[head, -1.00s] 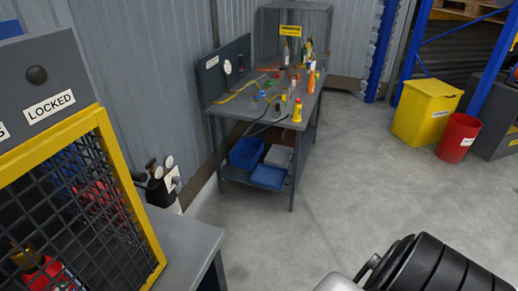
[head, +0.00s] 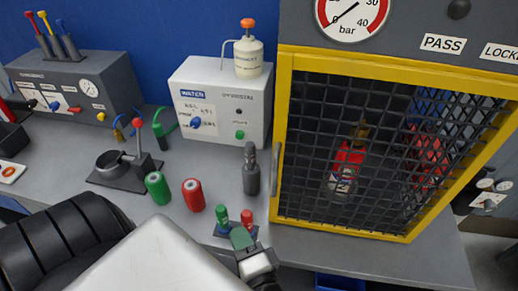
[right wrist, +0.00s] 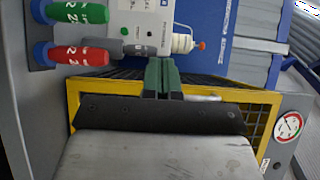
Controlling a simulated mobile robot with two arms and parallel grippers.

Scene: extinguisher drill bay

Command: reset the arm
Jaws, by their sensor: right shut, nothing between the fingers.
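My right gripper (head: 241,238) is at the front of the bench, left of the yellow-framed cage (head: 283,150), with its green fingertips by a small stand. In the right wrist view its green fingers (right wrist: 163,77) are together with nothing between them. The stand holds a green plug (head: 222,215) and a red plug (head: 247,218); in the head view the fingertips overlap its front, and I cannot tell if they touch it. My left gripper does not show.
The cage holds red extinguishers (head: 347,168). A dark grey cylinder (head: 251,172), red (head: 194,195) and green (head: 157,188) cylinders, and a lever stand (head: 130,170) are on the bench. A white box (head: 222,100) and a grey panel box (head: 75,90) stand behind.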

